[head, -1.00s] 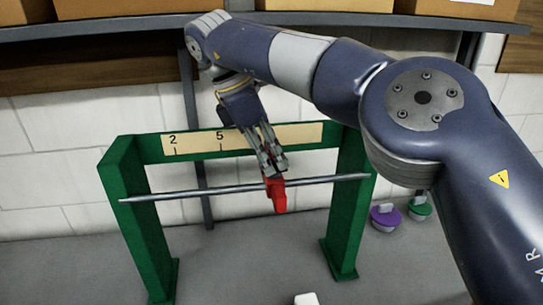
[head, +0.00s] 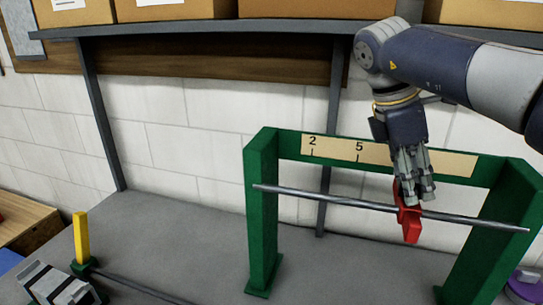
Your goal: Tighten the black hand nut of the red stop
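The red stop (head: 411,226) sits on a grey steel rod (head: 330,199) that crosses a green frame (head: 261,215). My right gripper (head: 415,196) points down from above, its grey fingertips at the top of the red stop. The fingers are close together and hide the stop's top. The black hand nut cannot be made out, and I cannot tell whether the fingers are shut on it. At the bottom left edge a grey and black jointed part (head: 58,287) shows, cut off by the picture. It looks like my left gripper, and its opening is unclear.
A pale scale (head: 330,150) marked 2 and 5 runs along the frame's top bar. A yellow post (head: 80,237) on a green base stands at left with a dark rod beside it. A purple-topped item (head: 526,284) is at bottom right. Boxes (head: 175,9) sit on the shelf above.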

